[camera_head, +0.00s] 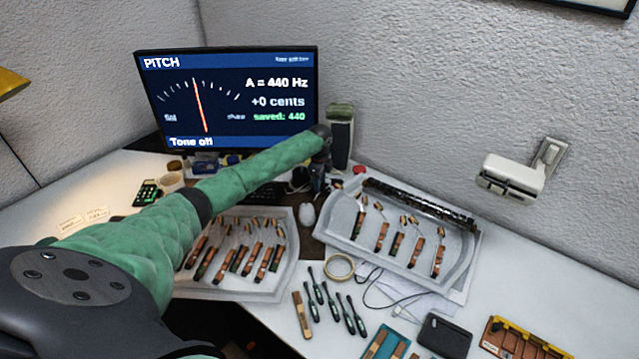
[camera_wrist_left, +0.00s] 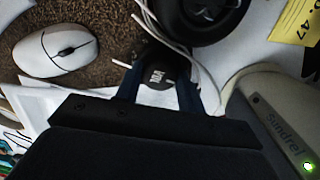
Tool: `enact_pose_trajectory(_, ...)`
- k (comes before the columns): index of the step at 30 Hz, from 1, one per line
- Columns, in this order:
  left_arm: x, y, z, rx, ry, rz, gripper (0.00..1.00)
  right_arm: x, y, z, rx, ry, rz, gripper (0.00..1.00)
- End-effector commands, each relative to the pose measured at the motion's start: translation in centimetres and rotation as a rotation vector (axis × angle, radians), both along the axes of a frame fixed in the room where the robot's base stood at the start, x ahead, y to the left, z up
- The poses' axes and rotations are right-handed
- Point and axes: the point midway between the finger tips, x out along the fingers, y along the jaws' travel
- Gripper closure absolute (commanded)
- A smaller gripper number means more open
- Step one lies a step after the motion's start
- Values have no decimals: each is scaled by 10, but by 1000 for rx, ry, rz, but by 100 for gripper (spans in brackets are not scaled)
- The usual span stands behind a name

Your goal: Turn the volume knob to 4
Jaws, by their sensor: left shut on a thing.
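The volume knob (camera_wrist_left: 157,77), a small black piece with pale markings, sits between the two fingers of my left gripper (camera_wrist_left: 158,90) in the left wrist view. The fingers are shut on it from both sides. The markings are too small to read, so I cannot tell the knob's setting. In the head view my left arm reaches across the desk, and its gripper (camera_head: 318,180) points down beside the speaker (camera_head: 341,140). The knob cannot be made out there. My right gripper is not in view.
A white mouse (camera_wrist_left: 57,48) lies on a brown mat near the fingers. A round black object (camera_wrist_left: 200,14) and white cables are just beyond. A beige box (camera_wrist_left: 275,125) with a green light stands close at the right. The monitor (camera_head: 230,100) reads "Tone off".

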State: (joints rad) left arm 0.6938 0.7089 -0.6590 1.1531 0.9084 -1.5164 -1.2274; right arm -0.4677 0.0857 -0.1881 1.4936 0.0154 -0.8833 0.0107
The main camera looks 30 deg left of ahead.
Motion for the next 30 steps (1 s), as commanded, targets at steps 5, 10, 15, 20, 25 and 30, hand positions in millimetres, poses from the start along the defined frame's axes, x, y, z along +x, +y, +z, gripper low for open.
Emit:
enact_pose_trajectory(5,2,1,1,1,-5,-164,84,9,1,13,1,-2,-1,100)
enact_pose_trajectory(10,1,2,1,1,-4,-325,84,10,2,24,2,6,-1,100)
enact_pose_trajectory(15,1,2,1,2,-4,-487,84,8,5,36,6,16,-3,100)
enact_pose_trajectory(20,1,1,1,1,-5,-634,84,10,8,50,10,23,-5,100)
enact_pose_trajectory(25,2,1,2,2,-5,-771,84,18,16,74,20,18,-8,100)
enact_pose_trajectory(30,1,2,2,3,-5,-876,84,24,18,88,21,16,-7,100)
